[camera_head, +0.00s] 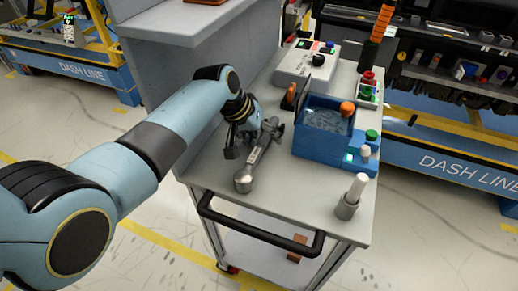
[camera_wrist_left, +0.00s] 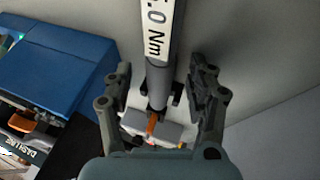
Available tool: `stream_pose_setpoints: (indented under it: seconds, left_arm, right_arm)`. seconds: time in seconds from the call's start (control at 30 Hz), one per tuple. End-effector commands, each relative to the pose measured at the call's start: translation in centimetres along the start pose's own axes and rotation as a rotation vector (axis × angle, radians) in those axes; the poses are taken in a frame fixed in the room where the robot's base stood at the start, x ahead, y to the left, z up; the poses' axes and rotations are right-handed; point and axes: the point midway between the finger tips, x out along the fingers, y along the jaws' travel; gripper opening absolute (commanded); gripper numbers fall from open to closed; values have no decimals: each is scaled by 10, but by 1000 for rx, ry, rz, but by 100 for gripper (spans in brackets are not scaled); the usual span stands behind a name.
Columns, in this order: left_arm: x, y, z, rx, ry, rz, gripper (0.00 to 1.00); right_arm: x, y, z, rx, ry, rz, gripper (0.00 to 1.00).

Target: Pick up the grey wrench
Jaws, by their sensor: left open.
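The grey wrench (camera_head: 258,155) lies on the grey cart top, with its round end toward the cart's front edge. In the left wrist view the wrench (camera_wrist_left: 158,40) shows a white label ending in "0 Nm" and runs between the fingers. My left gripper (camera_head: 240,143) is at the left side of the wrench in the head view. In the wrist view my left gripper (camera_wrist_left: 160,85) is open, with one finger on each side of the wrench and gaps visible. My right gripper is not in view.
A blue bin (camera_head: 322,128) with an orange knob stands right of the wrench. A grey control box (camera_head: 307,62) is behind it. A white-topped cylinder (camera_head: 351,196) stands at the front right. A raised grey shelf (camera_head: 190,22) is at the back left.

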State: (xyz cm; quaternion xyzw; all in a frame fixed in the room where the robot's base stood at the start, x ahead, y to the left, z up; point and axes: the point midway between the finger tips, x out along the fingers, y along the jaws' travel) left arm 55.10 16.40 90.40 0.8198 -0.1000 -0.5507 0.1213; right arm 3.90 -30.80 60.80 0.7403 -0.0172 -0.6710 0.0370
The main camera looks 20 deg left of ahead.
Motion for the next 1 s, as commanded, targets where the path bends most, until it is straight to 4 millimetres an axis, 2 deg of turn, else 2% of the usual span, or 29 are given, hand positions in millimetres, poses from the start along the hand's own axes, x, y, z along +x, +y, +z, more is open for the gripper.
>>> stream_pose_setpoints:
  seconds: [0.07, 0.5, 1.0]
  left_arm:
    - [0, 0, 0, 0, 0, 0, 57]
    - [0, 0, 0, 0, 0, 0, 0]
    - [-4, 1, -2, 1, 2, 0, 0]
  right_arm:
    - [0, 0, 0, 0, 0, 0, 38]
    - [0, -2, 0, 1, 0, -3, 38]
    - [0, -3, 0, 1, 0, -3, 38]
